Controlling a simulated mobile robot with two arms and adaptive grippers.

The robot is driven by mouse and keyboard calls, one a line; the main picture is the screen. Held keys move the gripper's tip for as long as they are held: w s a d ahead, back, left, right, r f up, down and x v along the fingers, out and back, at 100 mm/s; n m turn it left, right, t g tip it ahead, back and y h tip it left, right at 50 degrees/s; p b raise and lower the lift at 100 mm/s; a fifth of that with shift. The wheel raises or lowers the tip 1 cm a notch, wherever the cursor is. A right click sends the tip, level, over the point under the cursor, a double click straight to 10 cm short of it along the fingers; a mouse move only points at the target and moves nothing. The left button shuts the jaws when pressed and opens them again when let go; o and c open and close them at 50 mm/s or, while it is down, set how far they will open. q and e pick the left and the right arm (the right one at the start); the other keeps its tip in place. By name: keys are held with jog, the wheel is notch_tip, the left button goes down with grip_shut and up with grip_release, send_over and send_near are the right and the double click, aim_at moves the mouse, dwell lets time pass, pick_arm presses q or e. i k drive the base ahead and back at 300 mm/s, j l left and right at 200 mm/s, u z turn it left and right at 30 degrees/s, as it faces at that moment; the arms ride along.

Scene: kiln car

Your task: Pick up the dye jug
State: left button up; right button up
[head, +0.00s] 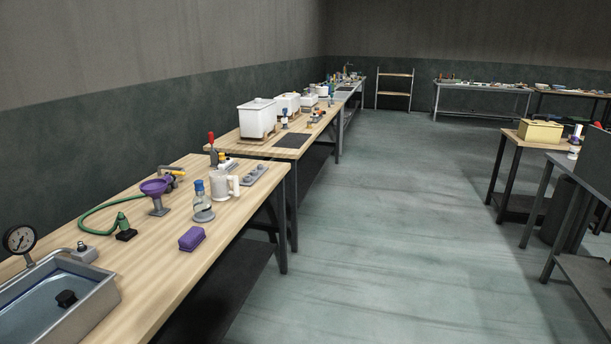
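A pale grey jug with a handle on its right side (219,187) stands upright on the near wooden workbench (150,285) along the left wall. It is the only jug I can make out, and its contents are hidden. A clear bottle with a blue cap (203,208) stands just in front of it and slightly overlaps it. A grey tray with round weights (254,174) lies behind it to the right. Neither of my grippers shows in the head view.
On the near bench are a purple block (192,239), a purple funnel on a stand (155,192), a green hose (97,214) and a metal sink (60,312). Open floor (375,235) lies right of it. A table with a yellow box (540,130) stands at the right.

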aim_at(219, 178)
jog(key=i+u, duration=0.15)
jog(key=i, duration=0.4)
jog(key=i+l+u, duration=0.2)
jog(key=i, duration=0.35)
jog(key=i+l+u, duration=0.15)
jog(key=i, duration=0.4)
